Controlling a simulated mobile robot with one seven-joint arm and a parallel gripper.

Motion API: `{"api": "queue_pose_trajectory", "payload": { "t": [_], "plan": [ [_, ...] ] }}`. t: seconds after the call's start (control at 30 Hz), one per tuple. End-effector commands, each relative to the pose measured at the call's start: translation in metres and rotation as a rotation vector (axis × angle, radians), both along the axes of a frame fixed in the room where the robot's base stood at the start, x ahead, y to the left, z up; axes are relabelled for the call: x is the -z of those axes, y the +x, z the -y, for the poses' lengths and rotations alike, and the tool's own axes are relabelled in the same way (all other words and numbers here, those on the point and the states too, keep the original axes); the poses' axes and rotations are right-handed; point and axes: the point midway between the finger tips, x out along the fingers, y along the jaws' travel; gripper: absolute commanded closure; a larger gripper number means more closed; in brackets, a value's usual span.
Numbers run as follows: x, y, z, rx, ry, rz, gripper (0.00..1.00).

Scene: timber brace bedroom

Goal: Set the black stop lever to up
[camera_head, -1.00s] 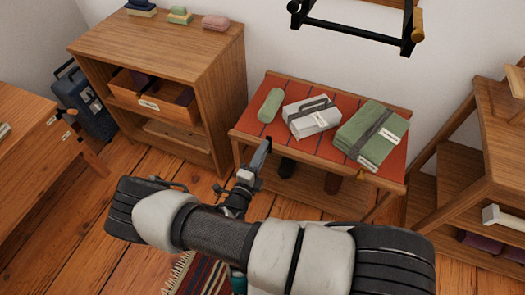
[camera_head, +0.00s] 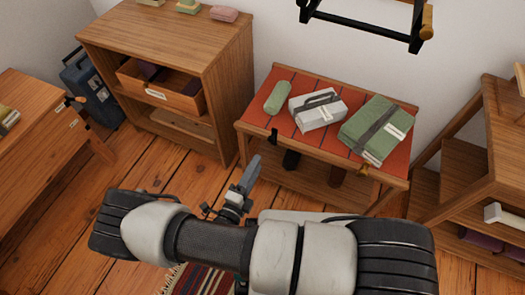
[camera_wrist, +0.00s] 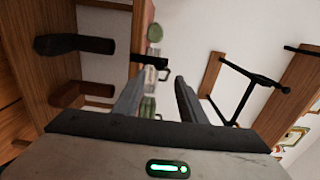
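The red-slatted wooden bench (camera_head: 319,145) stands against the wall. A small black lever (camera_head: 273,136) sits on its front edge toward the left and appears to point upward in the head view. In the wrist view, which is turned sideways, the black lever (camera_wrist: 146,60) shows beyond the fingers at the bench edge. My gripper (camera_head: 253,166) is in front of the bench, below and left of the lever, apart from it. Its two fingers are spread with nothing between them in the wrist view (camera_wrist: 155,82).
A green roll (camera_head: 278,97), a grey bundle (camera_head: 311,112) and a green bundle (camera_head: 369,135) lie on the bench. A brass fitting (camera_head: 362,170) is on its front edge at right. A bookcase (camera_head: 235,85) stands left, a black wall rack (camera_head: 360,30) hangs above.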

Motion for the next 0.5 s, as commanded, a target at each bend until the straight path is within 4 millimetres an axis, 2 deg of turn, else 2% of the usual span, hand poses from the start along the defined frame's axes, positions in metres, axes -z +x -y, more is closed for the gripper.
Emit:
{"api": "queue_pose_trajectory", "payload": {
  "t": [0.03, 0.2, 0.33, 0.5],
  "plan": [
    [-0.001, -0.012, -0.005, -0.004, 0.002, -0.002, 0.62],
    [0.000, -0.043, -0.016, -0.002, 0.000, -0.001, 0.62],
    [0.000, -0.058, -0.021, -0.001, 0.000, 0.000, 0.62],
    [0.000, -0.065, -0.024, -0.001, 0.000, 0.000, 0.62]
  ]
}}
